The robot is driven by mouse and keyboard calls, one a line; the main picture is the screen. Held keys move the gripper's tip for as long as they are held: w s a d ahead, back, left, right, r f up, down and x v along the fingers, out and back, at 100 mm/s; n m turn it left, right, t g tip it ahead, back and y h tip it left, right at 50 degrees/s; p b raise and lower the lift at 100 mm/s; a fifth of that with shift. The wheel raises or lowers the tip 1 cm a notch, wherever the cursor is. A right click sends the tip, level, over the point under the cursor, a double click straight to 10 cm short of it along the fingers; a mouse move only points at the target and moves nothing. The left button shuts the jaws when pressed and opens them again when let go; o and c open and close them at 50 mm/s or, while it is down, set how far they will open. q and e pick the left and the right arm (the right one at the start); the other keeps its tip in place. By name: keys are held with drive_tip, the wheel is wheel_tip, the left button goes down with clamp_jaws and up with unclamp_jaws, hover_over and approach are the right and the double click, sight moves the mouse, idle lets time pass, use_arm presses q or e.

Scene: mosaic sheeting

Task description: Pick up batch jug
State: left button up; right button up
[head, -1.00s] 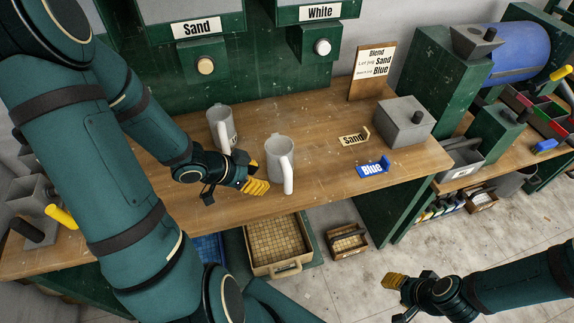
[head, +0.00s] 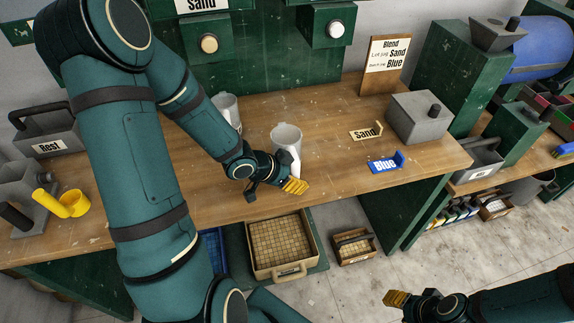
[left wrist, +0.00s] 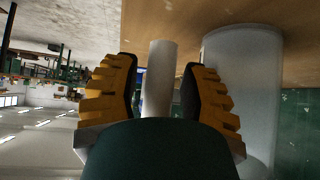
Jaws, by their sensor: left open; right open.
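Two pale grey jugs stand upright on the wooden bench (head: 340,160). The right one (head: 284,135) has its handle (head: 296,160) toward me; no label on it can be read. The other jug (head: 227,108) stands to its left, partly hidden by my left arm. My left gripper (head: 293,186) is open at the right jug's handle. In the left wrist view the handle (left wrist: 160,75) stands between the two yellow fingers, with the jug body (left wrist: 245,65) just to the right. Contact cannot be told. My right gripper (head: 397,298) is open and empty, low over the floor at right.
A blend sign (head: 388,55), a Sand tag (head: 365,133), a Blue tag (head: 384,163) and a grey lidded box (head: 420,117) are on the bench's right. A yellow cup (head: 72,204) is at left. Sand and White dispensers stand behind. Trays sit below the bench.

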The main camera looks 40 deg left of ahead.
use_arm(q)
clamp_jaws()
idle(0.5)
